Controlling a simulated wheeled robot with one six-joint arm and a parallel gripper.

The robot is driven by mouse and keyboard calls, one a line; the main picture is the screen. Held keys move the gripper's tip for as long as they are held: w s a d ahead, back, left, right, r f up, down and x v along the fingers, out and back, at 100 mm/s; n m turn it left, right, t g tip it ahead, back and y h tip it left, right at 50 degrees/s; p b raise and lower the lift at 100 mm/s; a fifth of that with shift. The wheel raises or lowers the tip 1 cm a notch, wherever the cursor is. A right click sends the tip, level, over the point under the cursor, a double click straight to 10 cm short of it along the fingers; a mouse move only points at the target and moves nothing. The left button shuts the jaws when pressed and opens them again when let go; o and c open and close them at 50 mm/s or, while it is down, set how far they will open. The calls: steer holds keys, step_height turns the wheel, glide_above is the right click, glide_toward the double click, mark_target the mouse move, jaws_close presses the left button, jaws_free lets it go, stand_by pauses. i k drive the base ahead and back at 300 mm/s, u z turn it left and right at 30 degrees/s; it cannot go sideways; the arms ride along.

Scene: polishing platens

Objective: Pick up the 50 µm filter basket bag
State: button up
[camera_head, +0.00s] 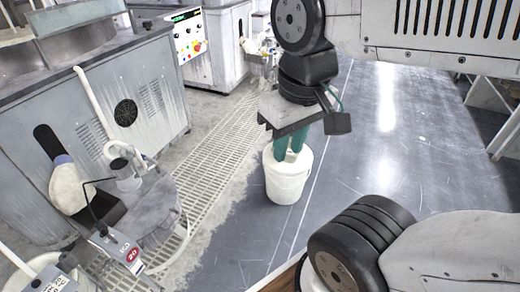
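My gripper (289,154) has two teal fingers that point down, with a gap between them and nothing visible in the gap. The fingertips overlap the mouth of a white bucket (287,184) in the picture; I cannot tell whether they are above it or inside it. No 50 µm marking can be read. A whitish bag-like object (69,186) with a bluish top hangs by the left machine. A tag with a red "20" label (132,254) is below it. Another tag (54,281) at the lower left is too small to read surely.
A grey machine (150,85) with a round vent fills the left. A round grey drum top (143,212) stands before it, with a hose (93,100) above. Floor grating (215,165) runs alongside. A control panel (188,35) is behind. Open grey floor (385,130) lies right.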

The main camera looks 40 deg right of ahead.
mark_target(291, 158)
steer(key=u, duration=0.1)
steer(key=i, duration=0.7)
steer(key=z, duration=0.8)
steer(key=i, duration=0.6)
steer(key=z, duration=0.65)
